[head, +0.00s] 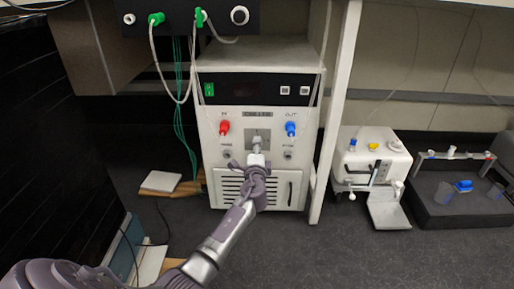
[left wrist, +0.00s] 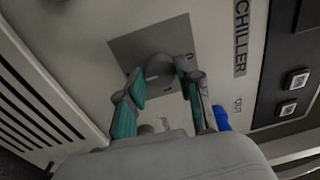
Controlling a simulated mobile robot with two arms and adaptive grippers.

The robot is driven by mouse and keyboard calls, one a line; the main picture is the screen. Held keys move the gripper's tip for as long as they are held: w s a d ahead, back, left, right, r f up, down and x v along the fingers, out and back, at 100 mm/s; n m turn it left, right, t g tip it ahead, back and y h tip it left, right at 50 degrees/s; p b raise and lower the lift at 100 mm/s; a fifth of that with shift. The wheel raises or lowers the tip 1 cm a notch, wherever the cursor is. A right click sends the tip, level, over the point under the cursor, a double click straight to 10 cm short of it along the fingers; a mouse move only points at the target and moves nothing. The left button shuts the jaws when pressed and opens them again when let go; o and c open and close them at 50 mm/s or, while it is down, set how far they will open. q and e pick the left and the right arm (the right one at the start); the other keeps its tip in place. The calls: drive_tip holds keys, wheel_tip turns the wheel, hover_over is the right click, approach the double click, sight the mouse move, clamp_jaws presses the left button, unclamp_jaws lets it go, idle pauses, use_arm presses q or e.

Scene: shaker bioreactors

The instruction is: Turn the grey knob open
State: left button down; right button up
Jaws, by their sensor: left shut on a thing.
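The chiller (head: 258,95) is a white box with a grey square plate (head: 264,133) on its front; the plate also shows in the left wrist view (left wrist: 125,48). The grey knob (left wrist: 158,67) sits on this plate in the left wrist view. In the head view my gripper mostly hides it. My left gripper (head: 257,157) reaches the plate from below. In the left wrist view its fingertips (left wrist: 160,76) are at either side of the knob, shut on it. My right gripper is in neither view.
A red valve (head: 224,127) and a blue valve (head: 291,129) flank the plate; the blue one is close to a finger in the left wrist view (left wrist: 222,118). A white table leg (head: 336,110) stands right of the chiller. Cables hang at the left. A white device (head: 370,160) stands further right.

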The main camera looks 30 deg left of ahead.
use_arm(q)
drive_tip(key=c, duration=0.8)
unclamp_jaws()
drive_tip(key=shift+o, duration=0.2)
drive_tip(key=v, duration=1.2)
